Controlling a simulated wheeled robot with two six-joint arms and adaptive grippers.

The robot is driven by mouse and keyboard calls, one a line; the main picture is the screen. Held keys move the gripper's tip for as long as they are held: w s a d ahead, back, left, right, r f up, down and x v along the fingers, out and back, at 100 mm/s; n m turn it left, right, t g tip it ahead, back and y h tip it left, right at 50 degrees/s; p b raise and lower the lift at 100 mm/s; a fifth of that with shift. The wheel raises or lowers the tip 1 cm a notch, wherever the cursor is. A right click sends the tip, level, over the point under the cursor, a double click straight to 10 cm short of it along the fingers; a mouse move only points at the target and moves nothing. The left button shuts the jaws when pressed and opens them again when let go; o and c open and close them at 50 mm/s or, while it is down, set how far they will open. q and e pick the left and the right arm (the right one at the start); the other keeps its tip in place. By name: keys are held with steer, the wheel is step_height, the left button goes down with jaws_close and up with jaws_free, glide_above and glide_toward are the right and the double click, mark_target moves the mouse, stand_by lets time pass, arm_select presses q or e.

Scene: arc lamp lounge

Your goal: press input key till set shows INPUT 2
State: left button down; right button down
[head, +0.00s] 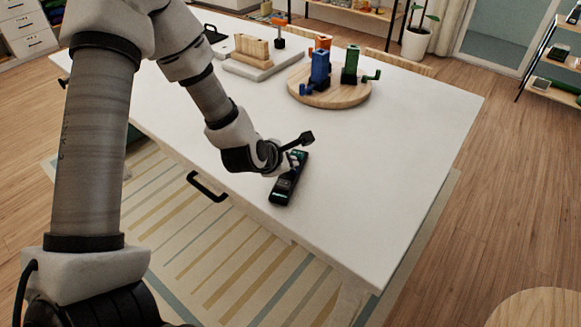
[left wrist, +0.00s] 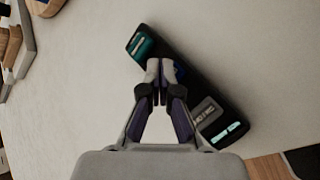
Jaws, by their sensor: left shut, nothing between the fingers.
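A black remote (head: 281,191) lies on the white table (head: 390,150) near its front edge. In the left wrist view the remote (left wrist: 193,88) runs diagonally. It has a teal-green key (left wrist: 141,46) at its upper left end, a grey key (left wrist: 206,111) lower down and a pale cyan key or label (left wrist: 227,132) at its lower right end. A bit of blue shows beside my fingertips. My left gripper (head: 292,166) is shut and empty, with its fingertips (left wrist: 160,70) over the upper half of the remote. I cannot tell whether they touch it. The set's screen is not visible.
A round wooden board (head: 340,97) with blue and green fixtures stands at the back of the table. A pale block with a wooden rack (head: 252,62) is farther left. A drawer handle (head: 207,188) juts from the table's front. The right of the tabletop is clear.

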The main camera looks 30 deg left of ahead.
arm_select(q)
steer(key=shift+f+b, duration=0.4)
stand_by(0.6)
steer(key=shift+r+p, duration=0.9)
steer(key=shift+r, duration=0.35)
step_height(320, 180, up, 5)
steer(key=p, duration=0.3)
steer(key=shift+p, duration=0.35)
steer(key=shift+f, duration=0.1)
